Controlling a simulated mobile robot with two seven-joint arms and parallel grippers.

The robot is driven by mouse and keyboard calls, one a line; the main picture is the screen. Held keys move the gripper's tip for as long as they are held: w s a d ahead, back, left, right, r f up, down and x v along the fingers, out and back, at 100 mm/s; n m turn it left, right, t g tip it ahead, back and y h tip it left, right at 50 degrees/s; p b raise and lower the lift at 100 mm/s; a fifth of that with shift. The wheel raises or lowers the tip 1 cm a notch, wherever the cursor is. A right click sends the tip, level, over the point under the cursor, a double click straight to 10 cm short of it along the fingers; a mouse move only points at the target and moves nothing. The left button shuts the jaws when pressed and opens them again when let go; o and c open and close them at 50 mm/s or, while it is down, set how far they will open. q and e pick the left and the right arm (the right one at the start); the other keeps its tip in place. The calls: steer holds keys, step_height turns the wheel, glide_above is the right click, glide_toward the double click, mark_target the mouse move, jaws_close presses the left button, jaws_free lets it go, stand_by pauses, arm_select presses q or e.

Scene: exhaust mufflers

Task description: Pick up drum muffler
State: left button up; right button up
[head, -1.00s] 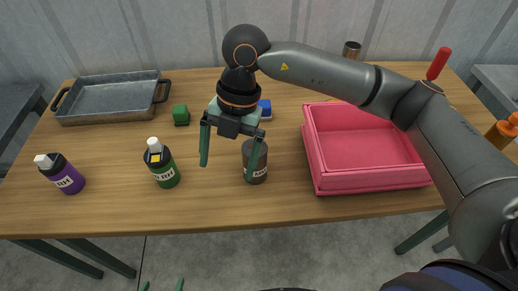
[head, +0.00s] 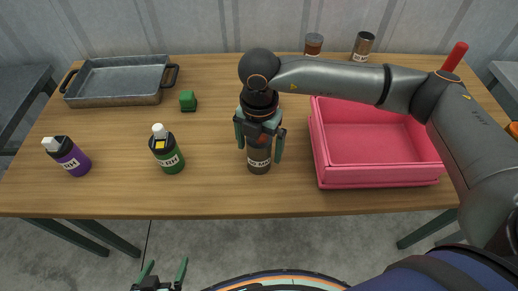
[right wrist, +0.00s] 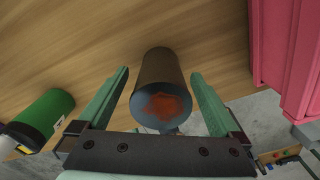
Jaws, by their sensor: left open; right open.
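A dark, drum-shaped cylinder with a pale label band, which I take for the drum muffler (head: 259,167), stands upright near the table's front edge. In the right wrist view the same drum muffler (right wrist: 158,82) shows a rusty orange patch on its near end. My right gripper (head: 260,152) is open above it, one finger on each side. In the right wrist view gaps show between the cylinder and both fingers of my right gripper (right wrist: 160,75). My left gripper (head: 164,272) is open and empty, in front of the table at the bottom of the head view.
A pink bin (head: 375,184) stands close right of the cylinder. A green bottle (head: 167,150) and a purple bottle (head: 70,158) stand to the left. Behind are a green block (head: 188,102), a grey tray (head: 115,101) and two cans (head: 314,45) (head: 362,46). Table between bottles and cylinder is clear.

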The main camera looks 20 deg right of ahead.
step_height(320, 180, down, 3)
steer(key=shift+s+f, duration=0.1)
steer(key=shift+c, duration=0.2)
steer(key=c, duration=1.4)
